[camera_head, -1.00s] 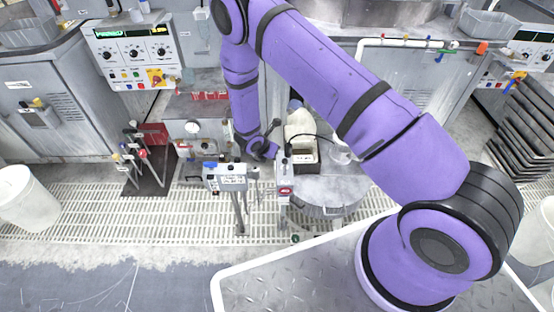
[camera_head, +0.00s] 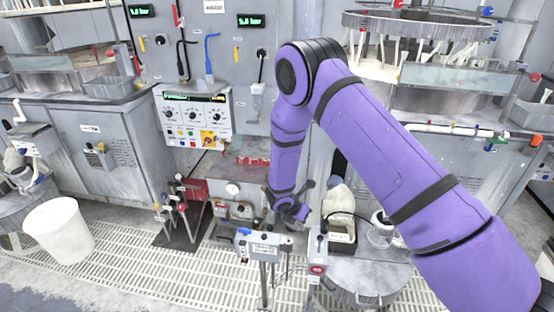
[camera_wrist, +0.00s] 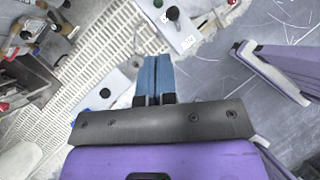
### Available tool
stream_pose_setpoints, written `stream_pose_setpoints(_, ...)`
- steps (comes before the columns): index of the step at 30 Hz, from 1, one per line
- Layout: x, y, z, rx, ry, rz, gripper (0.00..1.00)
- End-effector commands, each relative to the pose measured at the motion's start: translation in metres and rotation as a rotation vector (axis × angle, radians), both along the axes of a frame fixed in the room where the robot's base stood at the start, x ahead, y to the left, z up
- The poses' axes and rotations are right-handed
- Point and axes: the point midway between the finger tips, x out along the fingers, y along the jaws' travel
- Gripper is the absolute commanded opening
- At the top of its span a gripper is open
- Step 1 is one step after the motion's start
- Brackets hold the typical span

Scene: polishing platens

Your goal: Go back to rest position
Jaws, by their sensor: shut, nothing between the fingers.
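My gripper (camera_wrist: 154,72) shows in the wrist view with its two blue fingers pressed together and nothing between them. It points over the slatted floor and the grey floor beyond. In the head view my purple arm bends down from the upper middle, and its end hangs near a labelled control box on a stand (camera_head: 264,245). The fingers cannot be made out there. In the wrist view the fingers appear apart from the pale control box (camera_wrist: 185,25) above them, which has a black knob.
A white bucket (camera_head: 58,230) stands at left on the slatted floor (camera_head: 150,270). A control panel (camera_head: 195,115) is on the back cabinet. A grey drum (camera_head: 365,275) stands right of the control box stand. A round polishing platen unit (camera_head: 420,25) is at upper right.

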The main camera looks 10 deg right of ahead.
Motion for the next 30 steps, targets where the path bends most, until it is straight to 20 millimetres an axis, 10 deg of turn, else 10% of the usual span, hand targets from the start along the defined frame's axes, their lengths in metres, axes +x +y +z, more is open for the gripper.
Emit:
stream_pose_setpoints(5,0.005,-0.004,0.022,0.012,-0.032,-0.048,0.00)
stream_pose_setpoints(16,0.007,-0.037,0.167,0.123,-0.240,-0.419,0.00)
stream_pose_setpoints(30,-0.050,-0.085,0.331,0.313,-0.473,-0.917,0.00)
